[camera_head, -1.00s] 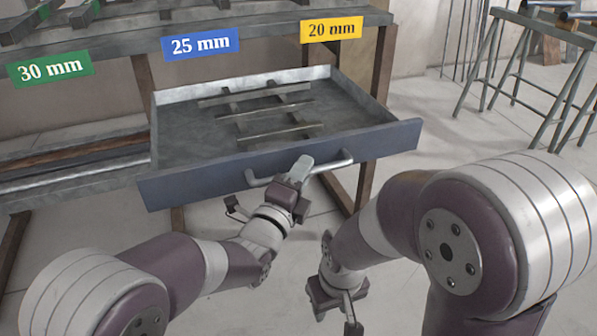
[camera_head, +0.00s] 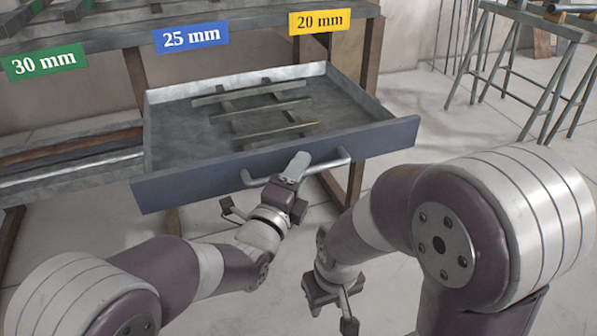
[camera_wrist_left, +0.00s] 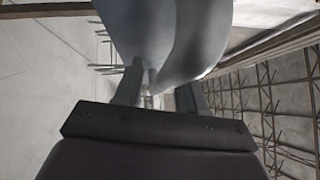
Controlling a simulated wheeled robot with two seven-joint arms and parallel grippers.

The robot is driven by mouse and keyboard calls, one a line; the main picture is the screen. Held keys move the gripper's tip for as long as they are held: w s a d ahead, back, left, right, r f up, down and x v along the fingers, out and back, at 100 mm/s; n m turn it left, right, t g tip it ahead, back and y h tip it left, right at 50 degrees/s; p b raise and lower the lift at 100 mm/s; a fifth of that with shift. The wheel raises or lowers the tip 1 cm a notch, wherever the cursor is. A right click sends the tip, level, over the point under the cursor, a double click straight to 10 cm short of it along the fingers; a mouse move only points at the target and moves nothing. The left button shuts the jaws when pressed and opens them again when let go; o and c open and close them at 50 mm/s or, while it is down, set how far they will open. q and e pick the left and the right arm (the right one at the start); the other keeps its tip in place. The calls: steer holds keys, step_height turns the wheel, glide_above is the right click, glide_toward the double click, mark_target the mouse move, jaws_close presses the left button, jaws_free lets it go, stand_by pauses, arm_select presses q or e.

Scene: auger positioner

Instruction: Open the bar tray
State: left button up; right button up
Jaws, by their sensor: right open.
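The bar tray (camera_head: 190,187) is a grey metal drawer with a blue-grey front, standing pulled out from under the rack in the head view. Its handle (camera_head: 335,163) is a grey bar across the front. My left gripper (camera_head: 296,168) is at the middle of the handle, its fingers closed around the bar. In the left wrist view, a large grey curved surface fills the top middle beyond the fingers (camera_wrist_left: 160,90), and the grip itself is partly hidden. My right gripper (camera_head: 332,303) is open and empty, low in front of the tray and apart from it.
Several slats (camera_head: 262,108) lie in the tray. The rack (camera_head: 240,38) above carries a green 30 mm, a blue 25 mm and a yellow 20 mm label. A lower shelf with bars (camera_head: 75,160) is at left. Trestles (camera_head: 520,70) stand at right. The floor before the tray is clear.

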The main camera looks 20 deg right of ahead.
arm_select(q)
steer(key=shift+s+a, duration=0.15)
steer(key=shift+s, duration=0.05)
steer(key=p+v, duration=0.4)
steer(key=v, duration=0.8)
steer(key=shift+s, duration=0.15)
